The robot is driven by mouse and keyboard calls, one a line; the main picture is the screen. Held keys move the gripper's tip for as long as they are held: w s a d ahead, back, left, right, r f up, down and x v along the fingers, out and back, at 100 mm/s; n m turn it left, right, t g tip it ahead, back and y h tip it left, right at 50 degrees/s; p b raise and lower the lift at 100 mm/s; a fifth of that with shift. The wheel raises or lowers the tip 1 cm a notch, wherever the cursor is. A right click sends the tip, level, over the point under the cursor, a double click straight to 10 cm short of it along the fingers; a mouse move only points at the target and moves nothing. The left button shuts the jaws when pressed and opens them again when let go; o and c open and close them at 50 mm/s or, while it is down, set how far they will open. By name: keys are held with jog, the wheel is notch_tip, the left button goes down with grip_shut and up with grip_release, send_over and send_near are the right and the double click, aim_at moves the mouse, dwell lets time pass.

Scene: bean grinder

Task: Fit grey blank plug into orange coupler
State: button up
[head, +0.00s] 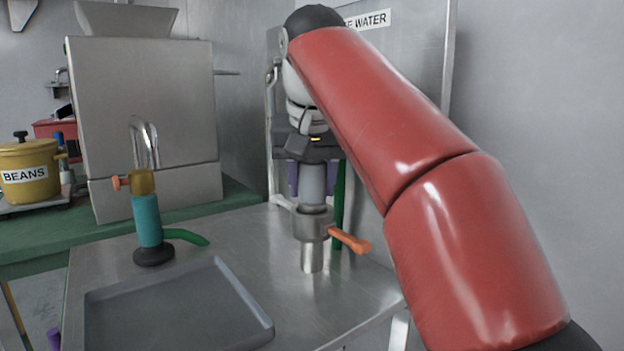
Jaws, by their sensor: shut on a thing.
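The grey blank plug (312,183) is an upright grey cylinder between the two purple fingers of my gripper (312,192), which is shut on it. The orange coupler (311,226) is a metal collar with an orange lever (350,240) pointing right, on a short metal pipe standing on the steel table. The plug is directly above the coupler, in line with it. Its lower end meets the coupler's mouth in the picture; I cannot tell how far inside it is, as the rim hides the end.
A teal fitting (147,220) with a brass top and green lever stands left on the steel table (210,240). A grey tray (178,305) lies in front. A steel machine (145,110) and a yellow beans pot (30,175) are behind. A green upright piece (340,200) stands close right of the plug.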

jog(key=shift+f, duration=0.2)
jog(key=o, duration=1.4)
jog(key=p+v, duration=0.3)
jog(key=v, duration=0.4)
jog(key=shift+s+r+p, duration=0.2)
jog(key=shift+r+p, duration=0.1)
jog(key=shift+r, duration=0.05)
